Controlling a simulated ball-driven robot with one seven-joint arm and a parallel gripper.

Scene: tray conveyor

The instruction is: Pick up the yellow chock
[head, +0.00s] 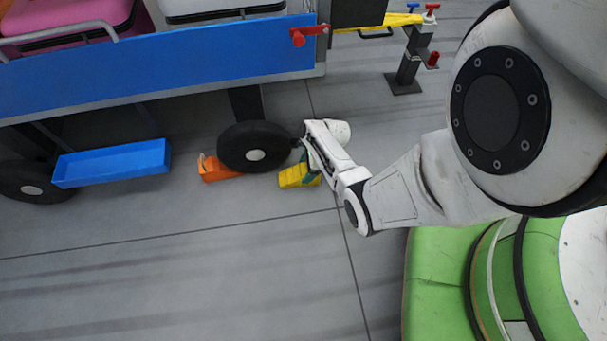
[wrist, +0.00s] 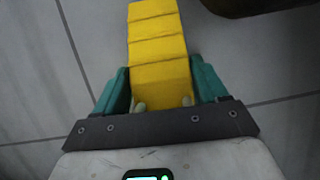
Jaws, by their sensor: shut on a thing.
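The yellow chock (head: 294,177) is on or just above the floor, right of the cart's near wheel, in the head view. It is a ribbed wedge; in the wrist view the chock (wrist: 158,45) extends away from between the teal fingers. My gripper (head: 309,167) is shut on it, with one finger on each side, as the wrist view of my gripper (wrist: 163,90) shows. I cannot tell whether the chock touches the floor. Part of its near end is hidden between the fingers.
The black wheel (head: 236,147) stands beside the chock, with an orange chock (head: 216,170) on its other side. A blue cart (head: 170,62) carries suitcases. A blue tray (head: 112,163) is at the left. A yellow tow bar (head: 380,22) is at the back. Floor in front is clear.

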